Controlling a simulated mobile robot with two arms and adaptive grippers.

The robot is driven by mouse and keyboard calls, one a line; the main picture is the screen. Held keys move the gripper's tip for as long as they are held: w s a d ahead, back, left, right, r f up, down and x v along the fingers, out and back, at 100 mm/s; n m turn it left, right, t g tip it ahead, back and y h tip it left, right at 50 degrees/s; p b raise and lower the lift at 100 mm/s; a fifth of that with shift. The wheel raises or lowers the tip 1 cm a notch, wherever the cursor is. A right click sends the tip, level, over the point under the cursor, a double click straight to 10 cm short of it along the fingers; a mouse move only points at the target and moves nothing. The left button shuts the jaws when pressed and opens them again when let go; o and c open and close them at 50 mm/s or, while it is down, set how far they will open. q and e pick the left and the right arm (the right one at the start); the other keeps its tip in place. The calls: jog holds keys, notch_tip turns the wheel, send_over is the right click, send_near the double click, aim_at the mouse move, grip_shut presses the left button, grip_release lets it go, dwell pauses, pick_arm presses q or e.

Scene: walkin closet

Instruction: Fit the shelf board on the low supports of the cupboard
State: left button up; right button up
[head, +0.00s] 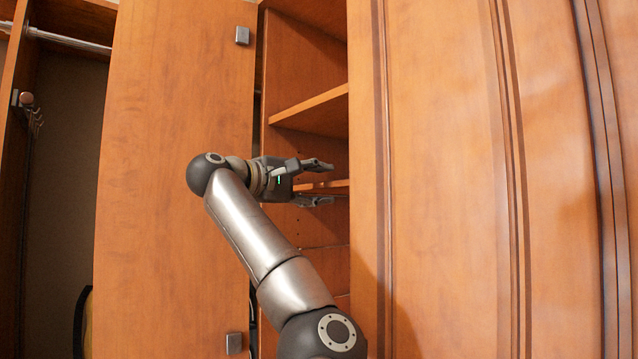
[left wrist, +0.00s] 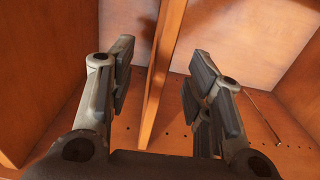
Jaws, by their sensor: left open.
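The open cupboard (head: 302,58) has orange-brown wooden inner walls. A thin board (head: 340,184), probably the shelf board, lies level inside it below a wider shelf. My left gripper (head: 318,183) reaches into the opening with its fingers open, one above and one below the board's front edge. In the left wrist view the board (left wrist: 163,68) runs edge-on between the open fingers (left wrist: 160,75), nearer the left finger. I see no clear contact. The board's far end and what bears it are hidden, and I cannot make out the low supports. My right gripper is not in view.
A wider shelf (head: 312,112) is just above my gripper. An open door (head: 170,180) stands to the left and a large panelled door (head: 450,180) to the right, leaving a narrow gap. Rows of small holes (left wrist: 180,134) mark an inner wall.

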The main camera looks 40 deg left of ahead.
pick_arm(q)
jog(key=shift+w+d+r, duration=0.1)
jog(key=shift+w, duration=0.45)
jog(key=w+p, duration=0.1)
jog(key=w, duration=0.1)
jog(key=w+p, duration=0.1)
jog(key=w, duration=0.1)
jog(key=shift+w+d+p, duration=0.2)
jog(key=shift+w+p, duration=0.15)
jog(key=shift+p, duration=0.05)
jog(key=shift+w+p, duration=0.5)
jog(key=shift+w, duration=0.55)
jog(key=shift+w+d, duration=0.1)
jog(key=shift+w, duration=0.55)
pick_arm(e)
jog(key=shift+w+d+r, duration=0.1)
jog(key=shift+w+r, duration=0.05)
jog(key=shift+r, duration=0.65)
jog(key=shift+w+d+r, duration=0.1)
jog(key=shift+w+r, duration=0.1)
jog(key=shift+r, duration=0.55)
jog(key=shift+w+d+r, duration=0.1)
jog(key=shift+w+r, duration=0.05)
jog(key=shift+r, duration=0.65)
pick_arm(q)
jog(key=shift+c, duration=0.2)
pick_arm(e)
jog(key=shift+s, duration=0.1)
